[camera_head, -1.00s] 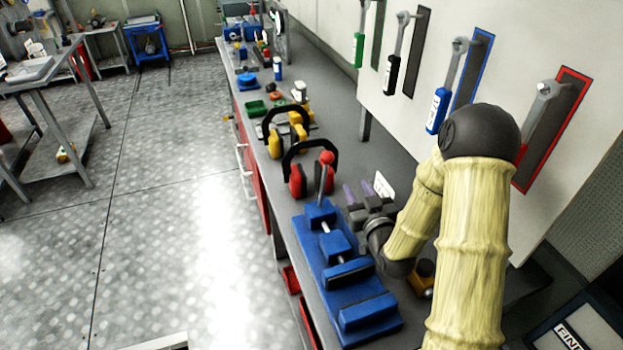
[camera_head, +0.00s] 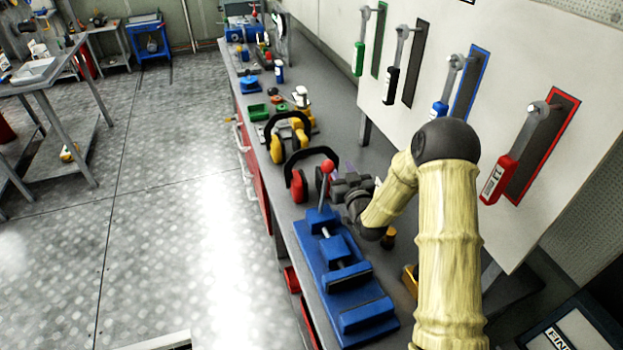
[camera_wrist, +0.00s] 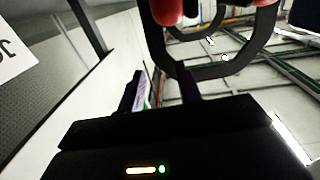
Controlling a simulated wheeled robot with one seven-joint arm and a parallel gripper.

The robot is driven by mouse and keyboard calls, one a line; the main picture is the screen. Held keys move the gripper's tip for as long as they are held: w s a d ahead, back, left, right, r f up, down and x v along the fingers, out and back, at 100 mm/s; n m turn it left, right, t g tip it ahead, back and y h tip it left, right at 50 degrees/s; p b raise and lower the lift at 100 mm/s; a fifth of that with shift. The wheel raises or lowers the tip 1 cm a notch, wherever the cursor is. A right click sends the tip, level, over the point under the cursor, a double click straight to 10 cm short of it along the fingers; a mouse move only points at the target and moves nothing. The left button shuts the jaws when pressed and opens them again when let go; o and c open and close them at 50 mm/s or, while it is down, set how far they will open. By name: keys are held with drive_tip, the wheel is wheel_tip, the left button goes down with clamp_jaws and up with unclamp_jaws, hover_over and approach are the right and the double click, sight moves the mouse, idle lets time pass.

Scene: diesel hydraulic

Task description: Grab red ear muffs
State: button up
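The red ear muffs (camera_head: 298,187) stand on the grey workbench, with red cups and a black headband arched above. In the wrist view, a red cup (camera_wrist: 172,10) shows at the top and the black band curves below it. My gripper (camera_head: 343,170) is just right of the ear muffs in the head view, close to the right cup. In the wrist view, the two fingers of my gripper (camera_wrist: 161,85) stand apart with nothing held between them. The band passes by the right fingertip; I cannot tell whether they touch.
A blue vise (camera_head: 340,270) with a red-knobbed lever (camera_head: 327,166) stands directly in front of the ear muffs. Yellow ear muffs (camera_head: 278,150) sit just behind them. A small yellow-black object (camera_head: 389,236) is beneath my arm. Tools hang on the white wall panel (camera_head: 440,100) at right.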

sight(336, 161)
drive_tip(key=shift+w+a, duration=0.2)
drive_tip(key=shift+w, duration=0.2)
drive_tip(key=shift+p+x, duration=1.3)
drive_tip(key=shift+x, duration=1.35)
drive_tip(key=shift+f, duration=0.2)
clamp_jaws()
